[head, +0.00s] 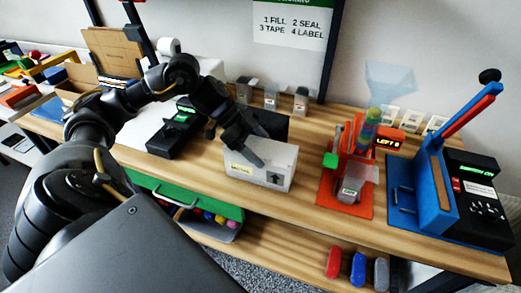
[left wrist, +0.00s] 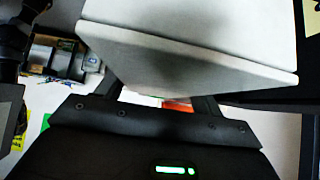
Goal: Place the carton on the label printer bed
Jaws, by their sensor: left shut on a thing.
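The carton (head: 262,172) is a pale grey-white box with a yellow tag and a dark square mark on its front. My left gripper (head: 248,150) is shut on it from above. In the left wrist view the carton (left wrist: 190,50) fills the top, with the dark fingers (left wrist: 160,97) at its lower edge. Whether its underside touches the table cannot be told. A black device with a green display, apparently the label printer (head: 172,140), sits left of the carton, apart from it. My arm partly covers that area. My right gripper is not in view.
The wooden table (head: 295,205) has bare strips around the carton. Small grey containers (head: 271,97) stand behind. A green-edged drawer (head: 185,195) hangs below the front edge.

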